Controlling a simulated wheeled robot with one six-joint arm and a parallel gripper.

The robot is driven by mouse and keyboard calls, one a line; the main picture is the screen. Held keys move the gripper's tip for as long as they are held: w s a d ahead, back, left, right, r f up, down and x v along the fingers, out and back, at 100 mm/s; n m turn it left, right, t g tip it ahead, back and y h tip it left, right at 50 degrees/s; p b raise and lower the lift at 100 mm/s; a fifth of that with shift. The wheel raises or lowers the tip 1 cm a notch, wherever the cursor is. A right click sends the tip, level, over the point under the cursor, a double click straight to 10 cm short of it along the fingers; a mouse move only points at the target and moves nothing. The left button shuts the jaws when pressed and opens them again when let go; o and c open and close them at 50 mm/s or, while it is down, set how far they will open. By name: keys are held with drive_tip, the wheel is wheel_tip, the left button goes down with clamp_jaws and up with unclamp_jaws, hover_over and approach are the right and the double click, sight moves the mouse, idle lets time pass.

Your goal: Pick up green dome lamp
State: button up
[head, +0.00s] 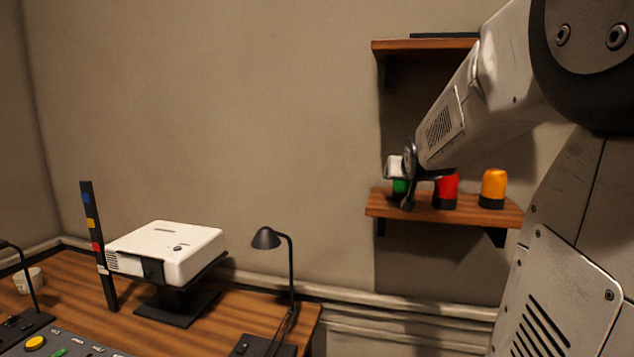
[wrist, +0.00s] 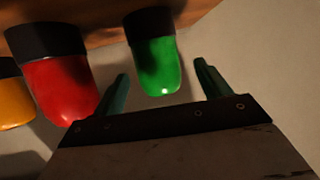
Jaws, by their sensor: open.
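The green dome lamp (head: 400,186) stands on the lower wall shelf in the head view, at its left end. My gripper (head: 408,190) is in front of it there and hides much of it. In the wrist view the green dome lamp (wrist: 156,62) has a black base and appears upside down. The fingers of my gripper (wrist: 162,72) are open, one to each side of the lamp's dome in the picture. No finger visibly touches it. I cannot tell how deep the dome sits between them.
A red dome lamp (head: 446,187) stands close beside the green one, near a finger in the wrist view. An orange dome lamp (head: 493,186) is further right. The lower shelf (head: 470,214) holds them; an upper shelf (head: 400,45) is above. A projector (head: 180,250) and desk lamp (head: 267,238) are on the desk.

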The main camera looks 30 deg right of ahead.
drive_tip(key=x, duration=0.5)
drive_tip(key=shift+d+r, duration=0.15)
drive_tip(key=shift+c, duration=0.4)
drive_tip(key=c, duration=1.1)
drive_tip(key=shift+c, duration=0.2)
drive_tip(key=shift+r, duration=0.15)
